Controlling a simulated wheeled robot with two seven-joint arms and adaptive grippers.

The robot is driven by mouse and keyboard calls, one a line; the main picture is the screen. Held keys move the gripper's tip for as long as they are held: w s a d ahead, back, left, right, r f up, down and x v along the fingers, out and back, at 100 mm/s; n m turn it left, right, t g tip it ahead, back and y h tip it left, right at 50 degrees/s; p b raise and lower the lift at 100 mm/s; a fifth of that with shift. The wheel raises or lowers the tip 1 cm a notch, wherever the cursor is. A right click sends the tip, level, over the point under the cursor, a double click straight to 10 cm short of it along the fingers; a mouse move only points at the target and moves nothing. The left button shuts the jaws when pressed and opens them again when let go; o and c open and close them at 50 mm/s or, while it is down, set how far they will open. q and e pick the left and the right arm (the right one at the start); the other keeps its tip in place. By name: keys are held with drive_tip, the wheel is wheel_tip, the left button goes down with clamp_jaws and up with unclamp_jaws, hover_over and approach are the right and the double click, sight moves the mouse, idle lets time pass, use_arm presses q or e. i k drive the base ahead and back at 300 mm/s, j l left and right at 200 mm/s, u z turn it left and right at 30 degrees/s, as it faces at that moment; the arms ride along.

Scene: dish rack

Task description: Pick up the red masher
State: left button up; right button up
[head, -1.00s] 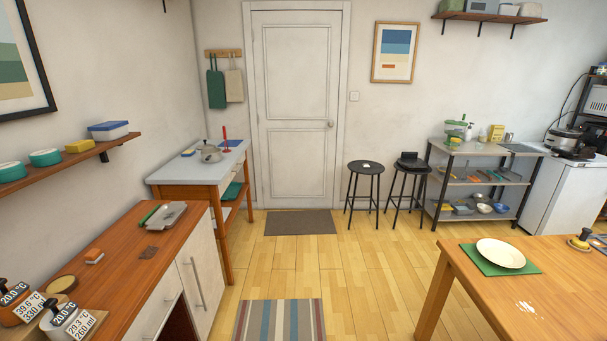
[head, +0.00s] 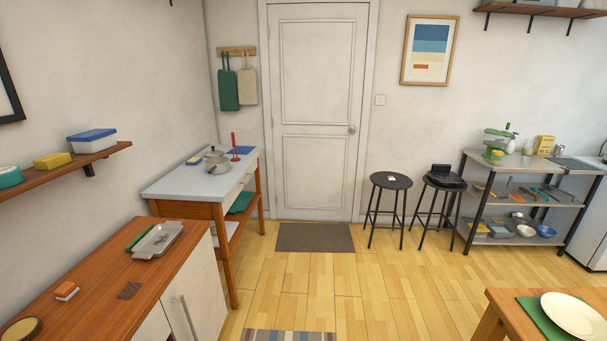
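A red masher (head: 234,146) stands upright on the grey top of the wooden side table (head: 165,188), near its back right corner by the door. A blue flat item (head: 242,151) lies beside its base. A grey lidded pot (head: 216,163) stands just in front of it and to the left. The masher's lower end is small and hard to make out. Neither of my grippers shows in the head view.
A wooden cabinet (head: 100,283) with a tray (head: 157,240) stands at the front left, before the side table. Two black stools (head: 391,181) stand right of the door (head: 318,120). A dining table (head: 493,328) is at the lower right.

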sight(236, 159)
drive_tip(key=i, duration=1.2)
drive_tip(key=i+j, duration=0.15)
drive_tip(key=i, duration=1.05)
drive_tip(key=i+j, duration=0.2)
drive_tip(key=i, duration=0.15)
drive_tip(key=i+j+u, duration=0.1)
drive_tip(key=i, duration=0.25)
drive_tip(key=i+j+u, duration=0.1)
drive_tip(key=i+j, duration=0.2)
